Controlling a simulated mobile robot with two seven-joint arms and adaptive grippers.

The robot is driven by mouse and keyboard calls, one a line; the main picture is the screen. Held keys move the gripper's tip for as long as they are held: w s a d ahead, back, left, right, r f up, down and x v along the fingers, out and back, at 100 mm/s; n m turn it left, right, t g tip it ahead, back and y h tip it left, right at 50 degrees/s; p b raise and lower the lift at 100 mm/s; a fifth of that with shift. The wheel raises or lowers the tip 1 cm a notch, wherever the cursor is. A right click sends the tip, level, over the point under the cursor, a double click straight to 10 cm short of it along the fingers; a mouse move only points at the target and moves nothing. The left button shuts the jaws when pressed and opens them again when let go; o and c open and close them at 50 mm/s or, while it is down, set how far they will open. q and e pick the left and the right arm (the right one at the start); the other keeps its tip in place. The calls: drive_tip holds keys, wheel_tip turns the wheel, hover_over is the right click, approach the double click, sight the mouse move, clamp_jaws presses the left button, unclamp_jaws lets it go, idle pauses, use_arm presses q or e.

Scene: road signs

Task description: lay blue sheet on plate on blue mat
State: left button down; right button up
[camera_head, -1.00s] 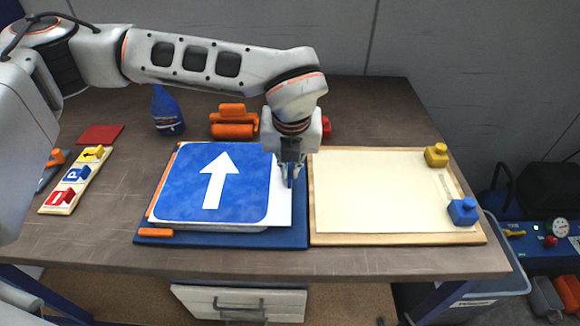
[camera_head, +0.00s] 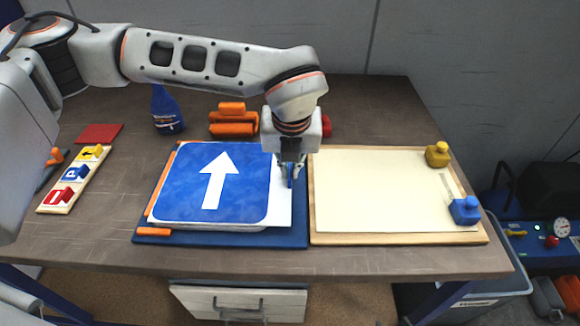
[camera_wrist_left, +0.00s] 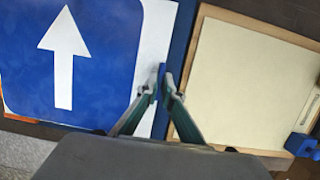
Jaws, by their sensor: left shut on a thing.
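The blue sheet (camera_head: 185,195) with a white upward arrow lies flat over a white layer (camera_head: 280,208) that shows along its right side. I cannot tell whether that white layer is the plate or a backing. Both rest on the blue mat (camera_head: 270,240). My left gripper (camera_head: 290,178) is at the right edge of the white layer, shut on a small blue piece. In the left wrist view, the blue piece (camera_wrist_left: 161,76) shows between the fingertips; the sheet (camera_wrist_left: 105,60) lies to their left. My right gripper is not in view.
A wooden board with a cream sheet (camera_head: 380,195) lies right of the mat, with yellow (camera_head: 437,154) and blue (camera_head: 464,210) blocks on it. A blue bottle (camera_head: 166,112), orange roller (camera_head: 233,122) and sign strip (camera_head: 75,180) stand behind and left. Orange pieces (camera_head: 154,232) edge the mat.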

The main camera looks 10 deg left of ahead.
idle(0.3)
use_arm(q)
drive_tip(key=c, duration=2.2)
unclamp_jaws()
drive_tip(key=shift+o, duration=0.2)
drive_tip(key=o, duration=0.6)
drive_tip(key=shift+o, duration=0.2)
